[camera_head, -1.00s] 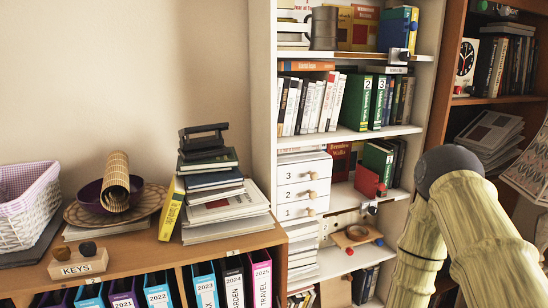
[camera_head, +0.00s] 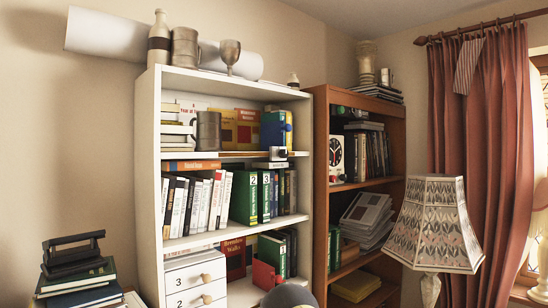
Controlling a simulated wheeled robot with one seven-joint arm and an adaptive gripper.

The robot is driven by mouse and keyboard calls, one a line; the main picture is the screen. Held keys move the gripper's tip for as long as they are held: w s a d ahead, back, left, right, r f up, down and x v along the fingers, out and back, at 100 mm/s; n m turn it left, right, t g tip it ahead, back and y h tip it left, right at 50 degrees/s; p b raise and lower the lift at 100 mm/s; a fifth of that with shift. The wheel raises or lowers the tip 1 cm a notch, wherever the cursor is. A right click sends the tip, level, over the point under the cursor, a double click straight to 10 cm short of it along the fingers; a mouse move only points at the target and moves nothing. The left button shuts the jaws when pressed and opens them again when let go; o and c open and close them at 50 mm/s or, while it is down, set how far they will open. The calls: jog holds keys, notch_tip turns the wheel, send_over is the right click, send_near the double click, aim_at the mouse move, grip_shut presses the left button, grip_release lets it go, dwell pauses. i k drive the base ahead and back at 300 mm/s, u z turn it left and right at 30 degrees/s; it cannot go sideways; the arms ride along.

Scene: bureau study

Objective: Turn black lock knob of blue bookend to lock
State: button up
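The blue bookend (camera_head: 273,130) stands on the upper shelf of the white bookcase, at the right end of a row of books. A small black knob (camera_head: 278,153) with a pale plate sits at the shelf's front edge, just below the bookend. Its exact turn angle is too small to tell. A red bookend (camera_head: 265,275) stands on a lower shelf. My gripper is out of view. Only a grey rounded part of my arm (camera_head: 290,296) shows at the bottom edge, below the red bookend.
The white bookcase (camera_head: 149,180) holds books, a mug (camera_head: 207,131) and drawers (camera_head: 195,283). A bottle (camera_head: 159,38), goblet (camera_head: 230,55) and paper roll (camera_head: 100,35) are on top. A brown bookcase (camera_head: 320,200) stands to the right, with a lamp (camera_head: 435,225) in front of it.

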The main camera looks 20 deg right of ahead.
aim_at(282, 153)
jog(key=k, duration=1.25)
jog(key=z, duration=0.6)
jog(key=i, duration=1.5)
jog(key=u, duration=0.05)
